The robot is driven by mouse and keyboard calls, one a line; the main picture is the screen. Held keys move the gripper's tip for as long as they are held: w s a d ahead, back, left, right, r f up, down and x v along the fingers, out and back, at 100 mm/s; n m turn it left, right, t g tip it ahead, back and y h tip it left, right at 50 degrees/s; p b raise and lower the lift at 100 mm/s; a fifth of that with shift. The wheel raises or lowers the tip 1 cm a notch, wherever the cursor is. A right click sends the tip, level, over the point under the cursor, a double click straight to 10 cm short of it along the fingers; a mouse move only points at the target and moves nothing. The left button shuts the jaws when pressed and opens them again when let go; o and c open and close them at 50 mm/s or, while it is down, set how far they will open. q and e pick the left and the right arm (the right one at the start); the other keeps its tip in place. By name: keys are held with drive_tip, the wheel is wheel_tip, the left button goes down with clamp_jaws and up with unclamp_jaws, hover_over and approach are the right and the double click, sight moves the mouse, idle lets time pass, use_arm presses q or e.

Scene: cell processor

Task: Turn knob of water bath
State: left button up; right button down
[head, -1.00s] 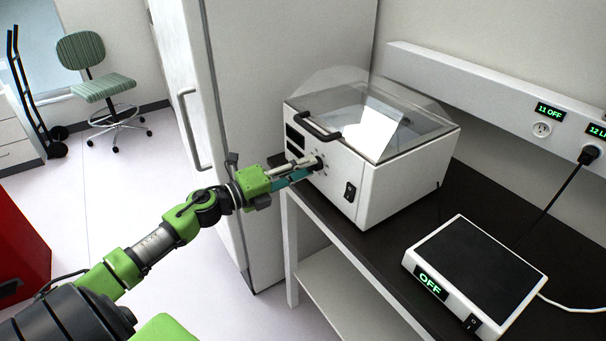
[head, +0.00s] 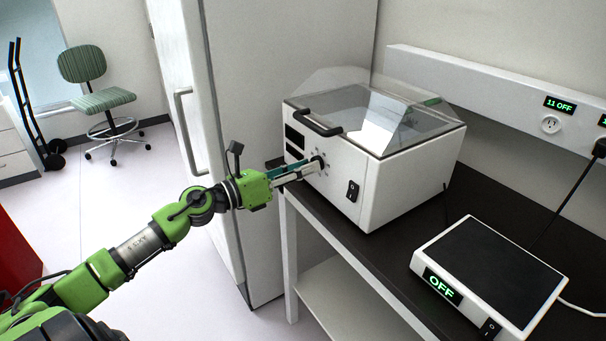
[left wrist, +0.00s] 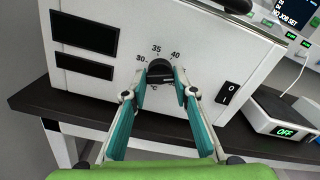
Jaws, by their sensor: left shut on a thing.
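The water bath (head: 400,180) is a white box with a clear lid on the dark bench. Its black round knob (left wrist: 160,72) sits on the front panel, with the marks 30, 35 and 40 around it in the left wrist view. My left gripper (head: 318,164) reaches the front panel from the left. In the left wrist view its two teal fingers (left wrist: 160,92) are closed on either side of the knob. A black rocker switch (left wrist: 228,93) is to the right of the knob. Two dark displays (left wrist: 84,32) are at the upper left of the panel. My right gripper is not in view.
A hot plate (head: 487,270) reading OFF stands on the bench (head: 400,262) at the right. Wall sockets (head: 551,124) run behind. A tall white cabinet (head: 280,60) stands left of the bath. A black lid handle (head: 317,123) juts out above the knob.

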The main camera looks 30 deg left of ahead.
use_arm(q)
drive_tip(key=shift+f+m+b, duration=0.2)
drive_tip(key=shift+m+b, duration=0.1)
drive_tip(key=shift+m, duration=0.2)
drive_tip(key=o, duration=1.1)
drive_tip(key=shift+r, duration=0.1)
drive_tip(key=v, duration=1.2)
